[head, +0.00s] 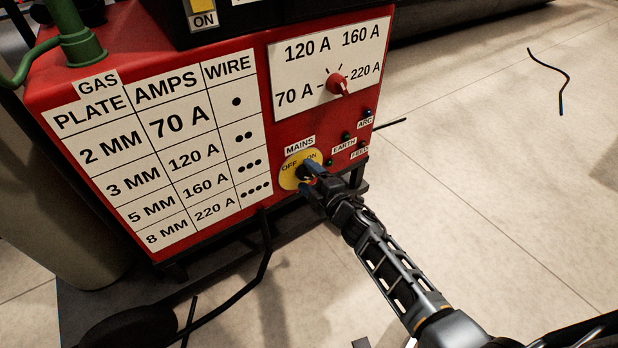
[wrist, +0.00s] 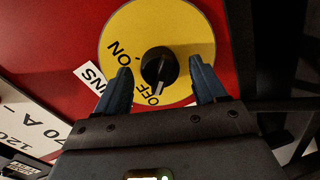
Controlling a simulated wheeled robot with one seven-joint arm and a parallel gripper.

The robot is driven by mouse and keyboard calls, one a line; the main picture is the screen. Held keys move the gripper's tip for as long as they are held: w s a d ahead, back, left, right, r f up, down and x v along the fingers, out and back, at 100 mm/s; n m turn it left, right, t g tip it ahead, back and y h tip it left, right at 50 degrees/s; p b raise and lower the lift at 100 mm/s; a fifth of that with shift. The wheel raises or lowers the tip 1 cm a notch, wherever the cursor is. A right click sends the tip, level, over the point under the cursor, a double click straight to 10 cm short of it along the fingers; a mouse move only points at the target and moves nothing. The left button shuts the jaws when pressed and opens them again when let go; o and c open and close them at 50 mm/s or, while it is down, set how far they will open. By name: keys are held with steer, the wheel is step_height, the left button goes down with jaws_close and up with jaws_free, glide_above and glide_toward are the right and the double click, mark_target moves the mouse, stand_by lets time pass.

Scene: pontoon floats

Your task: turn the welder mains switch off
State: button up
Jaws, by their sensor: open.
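The mains switch is a black rotary knob (wrist: 160,66) on a round yellow plate (wrist: 185,25) marked ON and OFF. The white mark on the knob points down in the wrist view, close to the word OFF. In the head view the yellow plate (head: 288,180) sits low on the red welder front, under the MAINS label (head: 299,145). There my gripper hides most of the knob. My gripper (wrist: 160,68) is open, with one blue finger on each side of the knob and a gap to it on both sides. It also shows in the head view (head: 308,172).
The red welder (head: 262,108) carries an amps chart (head: 170,150) and a red current dial (head: 337,84) above the mains switch. Small labelled lamps (head: 346,136) sit right of the switch. A black cable (head: 266,260) hangs below. Floor at right is mostly clear.

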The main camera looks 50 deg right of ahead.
steer(key=p+v, duration=0.1)
steer(key=v, duration=0.6)
steer(key=shift+s, duration=0.35)
steer(key=shift+a, duration=0.15)
steer(key=s+a+r+m+y, duration=0.1)
steer(key=s+a+r+m, duration=0.15)
steer(key=s+a, duration=0.5)
steer(key=s+a+r+m+y, duration=0.2)
steer(key=s+a+r, duration=0.25)
steer(key=s, duration=0.55)
steer(key=s+a+r+m+g+y, duration=0.1)
steer(key=s+a+r+m, duration=0.6)
steer(key=s+r, duration=0.55)
step_height(320, 180, up, 29)
steer(key=a+p, duration=0.1)
steer(key=p, duration=2.6)
steer(key=shift+a+y+p, duration=0.3)
steer(key=shift+a, duration=0.05)
